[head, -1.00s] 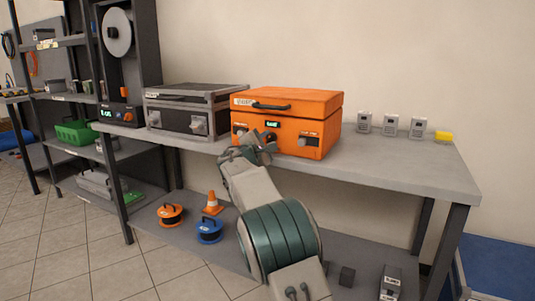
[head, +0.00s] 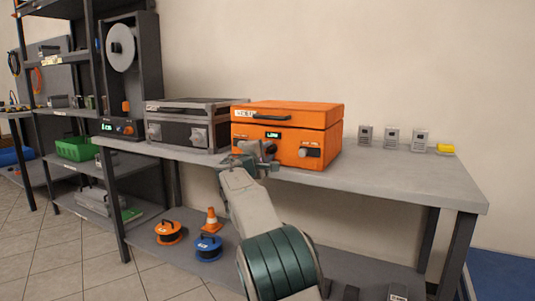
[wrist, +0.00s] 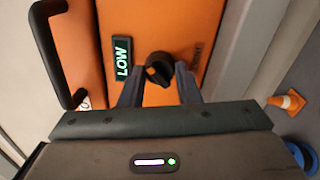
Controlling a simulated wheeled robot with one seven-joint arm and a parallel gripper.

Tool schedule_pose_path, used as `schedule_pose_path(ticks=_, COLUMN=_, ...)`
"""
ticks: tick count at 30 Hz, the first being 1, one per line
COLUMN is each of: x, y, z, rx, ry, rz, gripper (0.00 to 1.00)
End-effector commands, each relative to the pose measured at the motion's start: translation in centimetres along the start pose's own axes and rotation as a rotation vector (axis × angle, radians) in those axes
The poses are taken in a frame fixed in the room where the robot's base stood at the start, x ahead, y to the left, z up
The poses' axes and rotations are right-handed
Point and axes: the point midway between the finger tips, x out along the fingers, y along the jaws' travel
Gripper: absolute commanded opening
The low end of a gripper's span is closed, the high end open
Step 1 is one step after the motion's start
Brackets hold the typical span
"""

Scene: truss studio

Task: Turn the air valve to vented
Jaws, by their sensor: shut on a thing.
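The orange case (head: 290,118) stands on the bench, with a lit green display (head: 273,134) on its front. In the wrist view the display (wrist: 122,58) reads LOW. My gripper (head: 258,152) is at the case's front, below the display. In the wrist view my gripper (wrist: 160,76) has its two fingers on either side of a dark round knob (wrist: 158,66) and is shut on it. A paler mark shows on the knob, but its exact setting is hard to read. The head view hides this knob behind my gripper. Another knob (head: 307,152) sits on the right of the front.
A grey case (head: 190,125) stands close left on the bench (head: 400,178). Several small grey boxes and a yellow block (head: 445,149) stand at right. The bench between is clear. A cone (head: 211,220) and reels (head: 208,248) lie on the lower shelf.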

Motion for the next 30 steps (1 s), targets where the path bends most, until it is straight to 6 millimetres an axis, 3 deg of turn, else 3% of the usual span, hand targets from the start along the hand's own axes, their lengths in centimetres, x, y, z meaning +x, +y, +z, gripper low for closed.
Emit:
schedule_pose_path(ticks=4, x=0.0, y=0.0, z=-0.1, rx=0.001, ry=0.002, rz=0.000, gripper=0.07)
schedule_pose_path(ticks=5, x=0.0, y=0.0, z=-0.1, rx=0.001, ry=0.002, rz=0.000, gripper=0.32)
schedule_pose_path(ticks=7, x=0.0, y=0.0, z=-0.1, rx=0.000, ry=0.002, rz=0.000, gripper=0.51)
schedule_pose_path(ticks=20, x=-0.8, y=0.1, z=-0.1, rx=-0.002, ry=0.002, rz=0.000, gripper=0.51)
schedule_pose_path(ticks=30, x=-6.3, y=0.2, z=-0.1, rx=-0.001, ry=0.006, rz=0.000, gripper=0.51)
